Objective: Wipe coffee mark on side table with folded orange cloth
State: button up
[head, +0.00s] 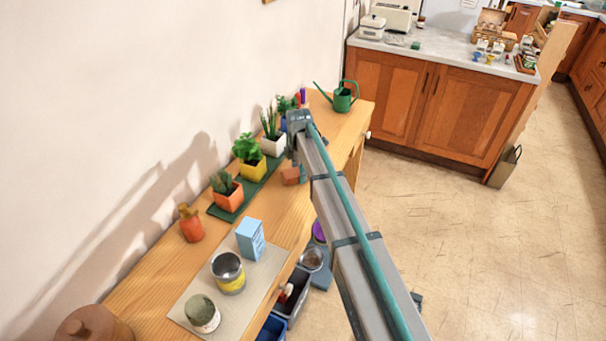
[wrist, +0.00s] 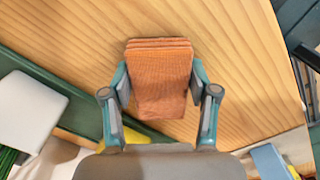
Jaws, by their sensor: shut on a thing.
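The folded orange cloth (wrist: 160,85) is a thick layered pad between the two fingers of my gripper (wrist: 158,78) in the wrist view. The fingers press on its left and right sides, so my gripper is shut on it. In the head view the cloth (head: 291,175) shows low over the wooden side table (head: 150,287), below the end of my arm. I cannot tell whether the cloth touches the table top. No coffee mark can be made out in either view; the cloth and my arm hide part of the table.
Potted plants stand on a green mat (head: 222,212) along the wall side. A green watering can (head: 343,96) stands at the far end. Bins (head: 291,297) sit beside the table.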

jog(key=shift+d+r+p, duration=0.1)
jog(key=shift+r+p, duration=1.35)
jog(key=shift+r, duration=2.45)
